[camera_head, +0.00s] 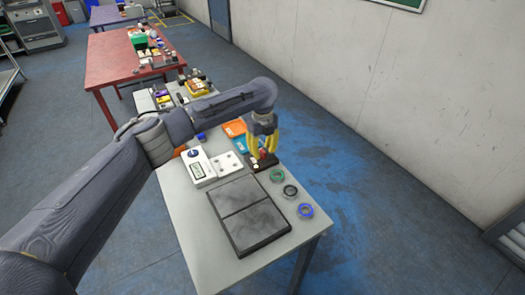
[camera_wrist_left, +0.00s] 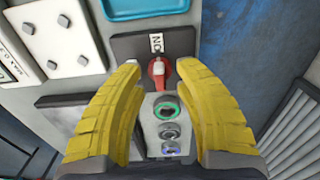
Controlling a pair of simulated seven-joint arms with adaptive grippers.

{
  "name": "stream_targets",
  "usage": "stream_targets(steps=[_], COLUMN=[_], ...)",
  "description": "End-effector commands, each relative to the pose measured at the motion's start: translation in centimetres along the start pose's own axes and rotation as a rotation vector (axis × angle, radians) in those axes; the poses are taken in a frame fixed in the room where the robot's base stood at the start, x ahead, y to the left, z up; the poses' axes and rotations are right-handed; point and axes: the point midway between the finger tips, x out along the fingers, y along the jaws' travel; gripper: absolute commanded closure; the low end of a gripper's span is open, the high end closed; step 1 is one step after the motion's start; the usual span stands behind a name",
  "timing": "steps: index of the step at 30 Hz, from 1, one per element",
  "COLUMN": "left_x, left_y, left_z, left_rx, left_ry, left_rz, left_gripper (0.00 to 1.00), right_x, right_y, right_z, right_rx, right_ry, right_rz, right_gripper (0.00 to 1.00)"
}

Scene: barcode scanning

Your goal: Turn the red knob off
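The red knob (camera_wrist_left: 159,74) sits on a dark plate (camera_wrist_left: 128,47) with a white label above it that seems to read "ON" in the left wrist view. In the head view the red knob (camera_head: 264,153) is partly hidden by yellow fingers. My left gripper (camera_head: 262,146) points down over it. In the left wrist view the gripper's fingers (camera_wrist_left: 161,72) stand apart on both sides of the knob, with a gap visible on each side. The exact height of the fingertips over the plate is hard to tell. My right gripper is not in view.
Green (camera_head: 277,175), black (camera_head: 290,191) and blue (camera_head: 305,211) ring buttons line the table's right edge. A dark two-panel pad (camera_head: 247,214) lies in front. A white device with a display (camera_head: 198,168) stands left. Orange (camera_head: 234,128) and blue (camera_head: 240,144) trays lie behind.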

Motion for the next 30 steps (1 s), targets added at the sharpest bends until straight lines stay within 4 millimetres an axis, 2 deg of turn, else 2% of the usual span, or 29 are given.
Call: stream_targets(steps=[12, 13, 22, 30], left_x=[0.56, 0.56, 0.53, 0.54], left_y=[0.02, 0.02, 0.02, 0.03], left_z=[0.01, 0.01, 0.01, 0.01], left_rx=[-0.001, -0.001, -0.001, -0.002], left_ry=[0.000, 0.000, 0.000, 0.000], left_rz=[0.000, 0.000, 0.000, 0.001], left_gripper=[0.67, 0.64, 0.99, 1.00], right_x=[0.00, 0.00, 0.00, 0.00], right_y=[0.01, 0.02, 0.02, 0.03], right_z=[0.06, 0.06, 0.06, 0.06], right_rx=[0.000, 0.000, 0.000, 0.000], right_ry=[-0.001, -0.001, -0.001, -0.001], right_rz=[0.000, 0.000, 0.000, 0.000], right_gripper=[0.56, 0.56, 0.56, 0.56])
